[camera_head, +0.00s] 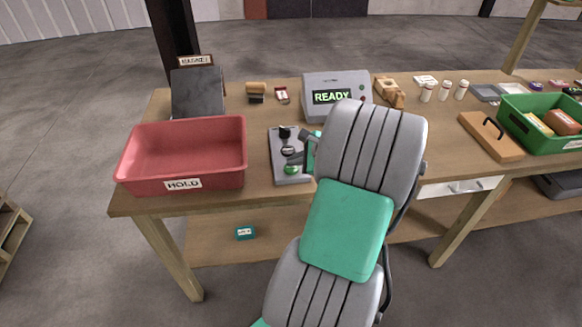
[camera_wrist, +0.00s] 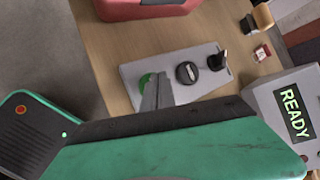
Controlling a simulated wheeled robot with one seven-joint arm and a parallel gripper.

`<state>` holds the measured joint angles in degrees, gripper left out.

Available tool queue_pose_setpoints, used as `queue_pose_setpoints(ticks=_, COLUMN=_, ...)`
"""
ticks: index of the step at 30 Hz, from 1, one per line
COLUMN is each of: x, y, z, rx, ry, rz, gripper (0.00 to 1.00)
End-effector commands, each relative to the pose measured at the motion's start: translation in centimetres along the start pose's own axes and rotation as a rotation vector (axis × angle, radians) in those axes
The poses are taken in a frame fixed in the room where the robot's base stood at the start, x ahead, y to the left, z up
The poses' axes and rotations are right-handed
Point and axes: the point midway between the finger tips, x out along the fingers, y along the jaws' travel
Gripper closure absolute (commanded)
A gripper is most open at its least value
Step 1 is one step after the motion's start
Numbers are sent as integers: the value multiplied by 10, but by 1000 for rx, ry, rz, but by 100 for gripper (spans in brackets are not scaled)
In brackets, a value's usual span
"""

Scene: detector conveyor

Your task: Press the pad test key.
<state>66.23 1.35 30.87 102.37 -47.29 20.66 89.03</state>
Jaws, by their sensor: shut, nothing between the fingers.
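A grey control panel (camera_head: 277,160) lies on the table. It carries a round green button (camera_head: 291,169), a dark round knob (camera_head: 287,150) in the middle and a black switch (camera_head: 284,132) at the far end. The wrist view shows the panel (camera_wrist: 205,88), the green button (camera_wrist: 147,80), the knob (camera_wrist: 187,72) and the switch (camera_wrist: 220,59). No label reading pad test is legible. My gripper (camera_head: 295,158) is shut and empty, above the panel between button and knob. In the wrist view its fingertips (camera_wrist: 160,78) partly cover the green button; I cannot tell whether they touch it.
A grey unit (camera_head: 365,84) showing READY stands behind the panel. A red HOLD bin (camera_head: 215,180) is close on the left. A dark sloped stand (camera_head: 198,92) is behind the bin. White bottles (camera_head: 444,91), a wooden board (camera_head: 490,138) and a green crate (camera_head: 540,152) are to the right.

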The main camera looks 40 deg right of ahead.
Motion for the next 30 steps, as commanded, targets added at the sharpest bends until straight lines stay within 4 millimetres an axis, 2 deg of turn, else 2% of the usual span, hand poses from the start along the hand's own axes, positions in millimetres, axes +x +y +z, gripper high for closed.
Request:
queue_pose_setpoints(ticks=22, x=5, y=4, z=-3, rx=1, ry=0, rz=1, gripper=100)
queue_pose_setpoints(ticks=30, x=-4, y=-2, z=2, rx=1, ry=0, rz=1, gripper=100)
